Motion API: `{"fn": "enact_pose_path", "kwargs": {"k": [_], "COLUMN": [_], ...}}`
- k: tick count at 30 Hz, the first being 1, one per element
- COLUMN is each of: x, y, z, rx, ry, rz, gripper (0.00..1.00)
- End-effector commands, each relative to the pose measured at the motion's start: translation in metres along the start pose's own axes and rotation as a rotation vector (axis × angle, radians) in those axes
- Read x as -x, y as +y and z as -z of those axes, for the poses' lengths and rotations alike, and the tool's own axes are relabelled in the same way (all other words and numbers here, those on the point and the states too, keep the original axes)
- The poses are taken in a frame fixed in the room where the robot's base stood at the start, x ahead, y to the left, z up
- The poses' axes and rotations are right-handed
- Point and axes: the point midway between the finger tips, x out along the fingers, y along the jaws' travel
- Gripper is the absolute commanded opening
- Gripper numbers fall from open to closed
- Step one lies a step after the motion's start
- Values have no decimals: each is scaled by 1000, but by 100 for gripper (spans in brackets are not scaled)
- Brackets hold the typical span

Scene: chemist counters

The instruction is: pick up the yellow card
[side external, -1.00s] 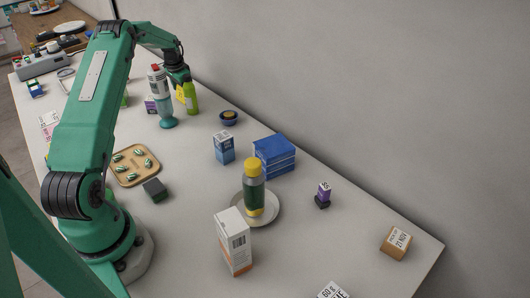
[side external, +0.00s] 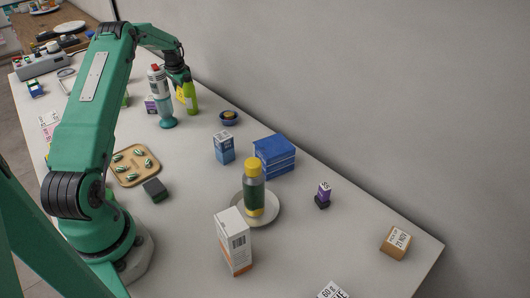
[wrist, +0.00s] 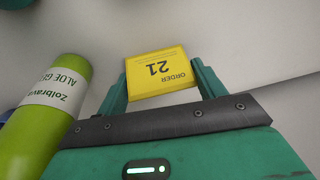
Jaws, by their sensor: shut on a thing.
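The yellow card (wrist: 158,73), printed "ORDER 21", sits between the two green fingers of my gripper (wrist: 161,84) in the wrist view. The fingers are shut on its left and right edges. In the side view a small part of the yellow card (side external: 180,94) shows beneath my gripper (side external: 180,84), partly hidden behind the bottles. I cannot tell from these frames whether the card touches the counter.
A green aloe bottle (wrist: 48,115) stands close to the left of my gripper in the wrist view, and beside it in the side view (side external: 190,98). The wall (side external: 350,90) runs behind.

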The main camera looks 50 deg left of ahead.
Motion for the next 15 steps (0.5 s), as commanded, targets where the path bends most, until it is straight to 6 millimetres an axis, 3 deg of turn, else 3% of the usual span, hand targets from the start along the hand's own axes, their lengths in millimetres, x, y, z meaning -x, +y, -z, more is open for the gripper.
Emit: {"fn": "enact_pose_path", "kwargs": {"k": [7, 11, 15], "x": [1, 9, 24], "y": [0, -2, -4], "z": [0, 2, 4], "rx": [0, 0, 0], "ry": [-1, 1, 1], "rz": [0, 1, 1], "gripper": [48, 34, 33]}}
